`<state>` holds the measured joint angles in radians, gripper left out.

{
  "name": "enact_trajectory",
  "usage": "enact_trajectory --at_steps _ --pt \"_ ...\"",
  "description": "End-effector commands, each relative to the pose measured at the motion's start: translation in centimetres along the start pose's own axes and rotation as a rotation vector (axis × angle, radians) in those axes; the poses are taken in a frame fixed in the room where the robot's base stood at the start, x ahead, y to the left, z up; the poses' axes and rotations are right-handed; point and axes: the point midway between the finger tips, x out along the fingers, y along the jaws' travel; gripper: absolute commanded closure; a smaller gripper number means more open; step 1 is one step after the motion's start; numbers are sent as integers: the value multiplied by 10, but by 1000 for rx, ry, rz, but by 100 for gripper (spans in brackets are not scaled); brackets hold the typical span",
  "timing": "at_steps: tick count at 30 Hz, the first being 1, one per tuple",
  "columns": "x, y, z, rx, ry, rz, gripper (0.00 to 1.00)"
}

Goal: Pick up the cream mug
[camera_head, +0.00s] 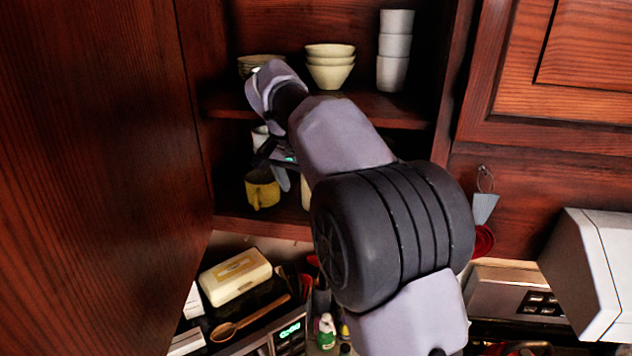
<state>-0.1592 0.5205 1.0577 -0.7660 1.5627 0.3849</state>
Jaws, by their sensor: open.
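A yellow mug (262,189) stands on the lower shelf of the open cabinet. A pale cream sliver (306,192) shows to its right beside my arm; my arm hides most of it, and I cannot tell for sure that it is the cream mug. Another pale, whitish piece (260,137) shows above the yellow mug, partly behind my wrist. My gripper (276,166) is open inside the lower shelf space, just above and right of the yellow mug in the picture. Its fingers are small and partly hidden, and I see nothing held.
The upper shelf (385,110) holds stacked cream bowls (330,70), more bowls (257,64) and stacked white cups (394,50). A cabinet door (90,150) stands at the left. Below are a bread box (235,276), a wooden spoon (240,322) and bottles (326,332).

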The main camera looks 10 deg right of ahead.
Motion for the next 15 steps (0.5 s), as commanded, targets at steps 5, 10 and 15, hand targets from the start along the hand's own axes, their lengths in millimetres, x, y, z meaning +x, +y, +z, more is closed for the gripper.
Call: enact_trajectory --at_steps 5,10,15 --pt "23 2 -14 -1 -3 2 6" --pt "52 1 -13 -1 -2 0 6" --pt "57 1 -14 -1 0 -2 6"
